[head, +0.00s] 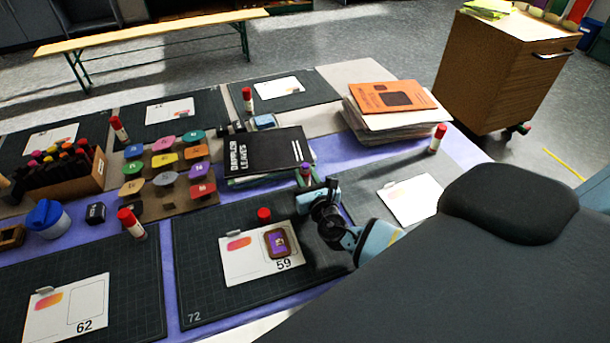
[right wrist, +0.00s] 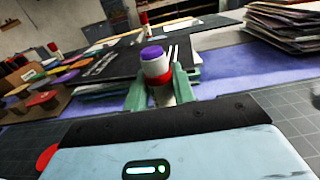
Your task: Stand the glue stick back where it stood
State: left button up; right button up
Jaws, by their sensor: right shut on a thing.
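The glue stick (right wrist: 157,68) is a white tube with a purple top and a red band, upright or nearly so in the right wrist view. My right gripper (right wrist: 160,88) is shut on it, with a green finger on either side. In the head view the stick's purple top (head: 305,169) shows just above my right gripper (head: 309,186), near the dark book's lower right corner. A small red cap (head: 264,214) sits on the dark mat (head: 200,300) above card 59 (head: 232,268). My left gripper is out of view.
Red-capped glue sticks stand at other places, one by the paper stack (head: 437,139) and one left of the mat (head: 131,223). The dark book (head: 262,150) lies behind my gripper. A purple tile (head: 279,243) lies on card 59. Bare mat surrounds the card.

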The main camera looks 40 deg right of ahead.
jog(key=shift+s+f, duration=0.2)
jog(key=shift+f, duration=0.5)
grip_shut()
jog(key=o, duration=0.6)
grip_release()
jog(key=shift+a, duration=0.1)
jog(key=shift+c, duration=0.2)
jog(key=o, duration=0.3)
jog(key=shift+w, duration=0.1)
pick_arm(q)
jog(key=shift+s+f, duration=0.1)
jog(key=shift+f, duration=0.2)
pick_arm(e)
jog(key=shift+o, duration=0.2)
jog(key=shift+r, duration=0.25)
jog(key=shift+r, duration=0.25)
jog(key=shift+w+r+p, duration=0.15)
jog(key=shift+r+p, duration=0.2)
jog(key=shift+r, duration=0.25)
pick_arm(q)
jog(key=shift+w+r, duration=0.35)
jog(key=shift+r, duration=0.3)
pick_arm(e)
jog(key=v, duration=1.2)
jog(key=shift+f, duration=0.15)
